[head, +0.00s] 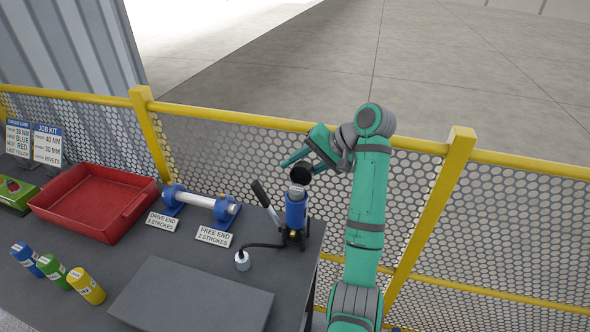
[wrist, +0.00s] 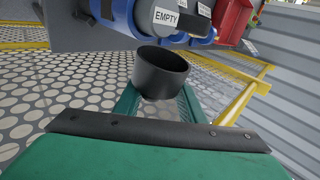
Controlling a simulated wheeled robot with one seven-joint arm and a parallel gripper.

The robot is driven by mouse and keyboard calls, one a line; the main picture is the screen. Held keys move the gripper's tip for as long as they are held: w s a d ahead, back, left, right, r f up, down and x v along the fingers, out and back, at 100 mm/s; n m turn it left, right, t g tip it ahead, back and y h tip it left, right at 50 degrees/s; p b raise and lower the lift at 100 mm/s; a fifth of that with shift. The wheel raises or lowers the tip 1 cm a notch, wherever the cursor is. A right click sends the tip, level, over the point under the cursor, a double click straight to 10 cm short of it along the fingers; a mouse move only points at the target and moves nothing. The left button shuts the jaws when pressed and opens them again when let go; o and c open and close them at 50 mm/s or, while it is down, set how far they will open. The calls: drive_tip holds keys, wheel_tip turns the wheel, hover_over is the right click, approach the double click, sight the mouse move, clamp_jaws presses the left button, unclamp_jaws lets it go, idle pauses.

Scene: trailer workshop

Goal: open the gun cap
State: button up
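The gun is a blue upright body (head: 296,212) with a black lever and a hose, standing at the right end of the bench. In the wrist view its grey end (wrist: 160,17), labelled EMPTY, shows bare. The cap is a black hollow cup (head: 301,173) just above the gun's top; in the wrist view the cap (wrist: 160,75) shows apart from the grey end. My gripper (head: 303,160) has its green fingers on either side of the cap; in the wrist view my gripper (wrist: 158,98) appears shut on it. The exact finger contact is partly hidden.
The dark bench (head: 190,297) holds a red tray (head: 95,225), a blue-ended roller (head: 200,201), small label signs and three coloured bottles (head: 55,270). A yellow-railed mesh fence (head: 230,150) stands behind. The bench front is partly clear.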

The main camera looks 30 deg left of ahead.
drive_tip(key=v, duration=1)
drive_tip(key=shift+f, duration=0.1)
